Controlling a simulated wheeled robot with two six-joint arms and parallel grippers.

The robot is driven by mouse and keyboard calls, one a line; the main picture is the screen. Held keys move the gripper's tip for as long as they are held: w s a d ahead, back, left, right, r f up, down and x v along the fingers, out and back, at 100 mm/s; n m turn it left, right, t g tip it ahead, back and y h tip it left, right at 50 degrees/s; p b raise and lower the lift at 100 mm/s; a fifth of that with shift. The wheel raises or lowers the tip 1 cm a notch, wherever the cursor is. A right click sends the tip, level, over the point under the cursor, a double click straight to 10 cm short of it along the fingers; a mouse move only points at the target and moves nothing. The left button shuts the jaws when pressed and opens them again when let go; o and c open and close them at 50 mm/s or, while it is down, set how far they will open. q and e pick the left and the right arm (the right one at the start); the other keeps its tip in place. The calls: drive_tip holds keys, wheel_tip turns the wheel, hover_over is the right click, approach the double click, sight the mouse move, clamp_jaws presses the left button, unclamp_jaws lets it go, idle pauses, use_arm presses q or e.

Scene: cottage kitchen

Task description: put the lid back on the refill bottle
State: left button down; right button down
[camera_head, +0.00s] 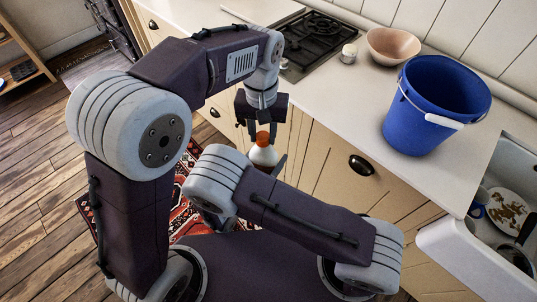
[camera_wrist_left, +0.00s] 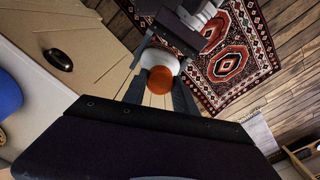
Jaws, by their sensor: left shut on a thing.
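The refill bottle (camera_head: 264,156) is white and upright in mid-air in front of the cabinets. Its orange lid (camera_head: 263,138) is directly above the bottle's top; I cannot tell whether the two touch. My left gripper (camera_head: 262,131) points down with its fingers shut on the lid. In the left wrist view the orange lid (camera_wrist_left: 160,80) is between the two fingers, with the white bottle (camera_wrist_left: 162,60) behind it. My right gripper (camera_wrist_left: 166,54) reaches the bottle from the side, its fingers around the body. In the head view my right forearm hides most of that gripper and the bottle's lower part.
A blue bucket (camera_head: 430,105), a pinkish bowl (camera_head: 393,45), a small white jar (camera_head: 348,53) and a black hob (camera_head: 312,42) are on the counter (camera_head: 345,100). A sink with dishes is at the right. A red patterned rug (camera_wrist_left: 232,55) lies on the wooden floor.

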use_arm(q)
drive_tip(key=m, duration=1.3)
drive_tip(key=shift+m, duration=0.3)
drive_tip(key=c, duration=0.9)
unclamp_jaws()
wheel_tip(320, 180, up, 12)
